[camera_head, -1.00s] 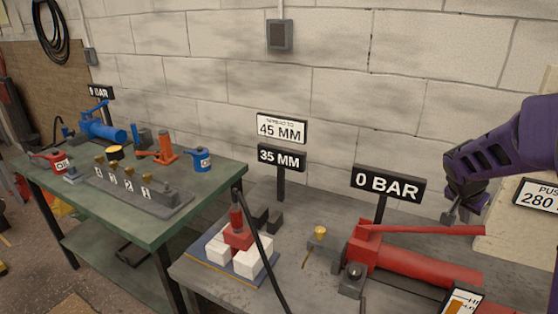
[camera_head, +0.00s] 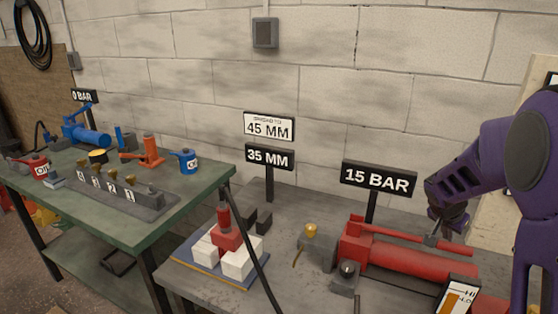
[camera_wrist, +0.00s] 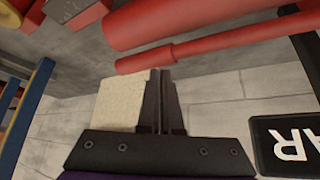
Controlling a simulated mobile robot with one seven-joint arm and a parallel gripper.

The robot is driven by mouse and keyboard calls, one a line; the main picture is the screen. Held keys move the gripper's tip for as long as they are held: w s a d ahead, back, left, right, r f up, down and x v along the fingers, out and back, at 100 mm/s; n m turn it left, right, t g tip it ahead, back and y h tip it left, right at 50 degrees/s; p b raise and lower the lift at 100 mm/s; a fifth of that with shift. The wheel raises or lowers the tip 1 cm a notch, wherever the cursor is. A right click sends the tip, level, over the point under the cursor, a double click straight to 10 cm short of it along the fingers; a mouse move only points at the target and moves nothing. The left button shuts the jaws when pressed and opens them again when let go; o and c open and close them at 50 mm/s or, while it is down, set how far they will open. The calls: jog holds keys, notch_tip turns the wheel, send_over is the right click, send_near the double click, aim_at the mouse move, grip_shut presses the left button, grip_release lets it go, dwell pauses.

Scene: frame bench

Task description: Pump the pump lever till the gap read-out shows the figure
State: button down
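The red pump lever (camera_head: 400,232) slopes down to the right above its red pump body (camera_head: 410,258). My gripper (camera_head: 434,240) is at the lever's outer part, from above. In the wrist view, my gripper's fingers (camera_wrist: 160,74) are close together, with their tips at the red lever (camera_wrist: 220,49); they seem to press on it, not wrap around it. The gap read-out (camera_head: 269,157) shows 35 MM. The plate above it (camera_head: 269,126) shows 45 MM. The pressure sign (camera_head: 378,178) reads 15 BAR. A red spreader (camera_head: 226,238) stands among white blocks (camera_head: 240,264).
A brass-knobbed valve (camera_head: 311,232) stands left of the pump. A black hose runs down in front of the spreader. A green bench (camera_head: 190,207) at left carries a blue pump (camera_head: 88,135), oil cans and a row of numbered valves.

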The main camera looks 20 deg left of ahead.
notch_tip(320, 180, up, 8)
jog(key=p, duration=0.4)
jog(key=shift+r, duration=0.15)
dwell(0.7)
notch_tip(320, 180, down, 4)
jog(key=b, duration=0.3)
jog(key=shift+r, duration=0.15)
jog(key=shift+f+b, duration=0.55)
jog(key=shift+f, duration=1.8)
notch_tip(320, 180, up, 8)
jog(key=p, duration=0.4)
jog(key=shift+r, duration=0.15)
jog(key=shift+d, duration=0.1)
